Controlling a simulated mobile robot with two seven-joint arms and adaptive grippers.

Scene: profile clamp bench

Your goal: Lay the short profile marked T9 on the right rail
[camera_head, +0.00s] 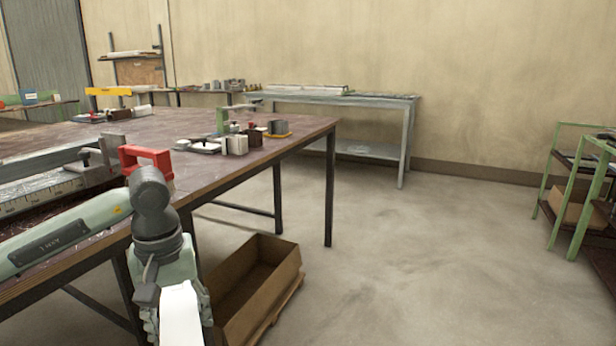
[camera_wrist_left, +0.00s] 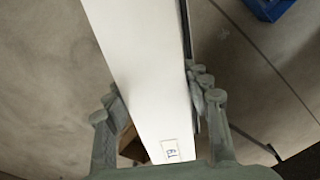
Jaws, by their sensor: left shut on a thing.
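My left gripper (camera_head: 178,308) is in front of the table's near edge, above the floor, and shut on a white profile (camera_head: 181,322). In the left wrist view, the fingers of the left gripper (camera_wrist_left: 160,95) press on both sides of the profile (camera_wrist_left: 145,60). A small label (camera_wrist_left: 170,150) on it appears to read T9, turned in the picture. A long metal fixture with a scale (camera_head: 40,198) lies on the table at the left; I cannot tell whether it includes the right rail. My right gripper is not in view.
The dark-topped table (camera_head: 225,172) holds a red clamp handle (camera_head: 146,156) and several small blocks and parts near its far right corner. An open cardboard box (camera_head: 290,262) stands on the floor beside my left gripper.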

